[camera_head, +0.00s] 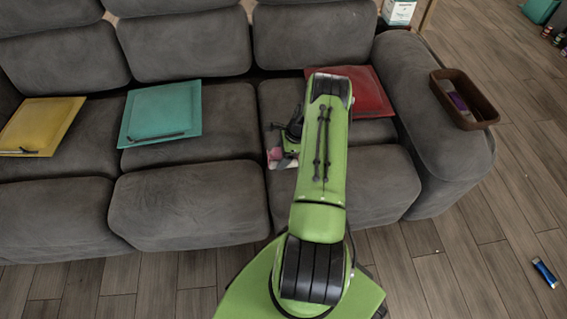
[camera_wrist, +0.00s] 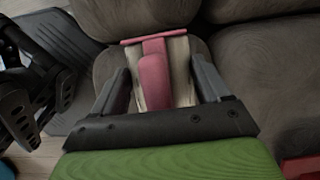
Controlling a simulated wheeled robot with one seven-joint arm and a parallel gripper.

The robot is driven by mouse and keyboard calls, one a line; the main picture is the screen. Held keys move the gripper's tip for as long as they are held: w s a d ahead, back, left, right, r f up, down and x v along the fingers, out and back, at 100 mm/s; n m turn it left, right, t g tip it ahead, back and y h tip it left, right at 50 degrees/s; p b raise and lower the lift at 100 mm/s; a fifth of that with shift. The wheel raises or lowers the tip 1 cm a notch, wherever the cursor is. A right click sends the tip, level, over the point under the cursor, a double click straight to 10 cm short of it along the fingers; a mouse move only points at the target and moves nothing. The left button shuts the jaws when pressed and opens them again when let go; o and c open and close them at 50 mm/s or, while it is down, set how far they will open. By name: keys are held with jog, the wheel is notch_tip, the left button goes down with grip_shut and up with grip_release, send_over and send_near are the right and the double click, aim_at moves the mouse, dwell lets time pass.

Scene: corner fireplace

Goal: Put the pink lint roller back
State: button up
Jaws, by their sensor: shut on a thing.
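The pink lint roller (camera_wrist: 154,75), pink with pale sides, is between the two dark fingers of my gripper (camera_wrist: 160,72) in the wrist view. My gripper is shut on it, with grey sofa cushion behind it. In the head view my gripper (camera_head: 287,146) is partly hidden by my green arm, left of the forearm and over the sofa seat. A small pink patch of the roller (camera_head: 276,154) shows there. I cannot tell whether the roller touches the cushion.
A brown basket (camera_head: 485,112) holding a purple item (camera_head: 457,101) stands on the right armrest. Yellow (camera_head: 42,122), teal (camera_head: 160,112) and red (camera_head: 370,92) flat pieces lie on the grey sofa (camera_head: 75,165). A blue tube (camera_head: 544,272) lies on the wooden floor at right.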

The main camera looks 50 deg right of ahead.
notch_tip(320, 180, down, 3)
jog(key=shift+f+b, duration=0.15)
jog(key=shift+b, duration=0.3)
jog(key=shift+f, duration=0.15)
jog(key=o, duration=1.2)
jog(key=shift+c, duration=0.2)
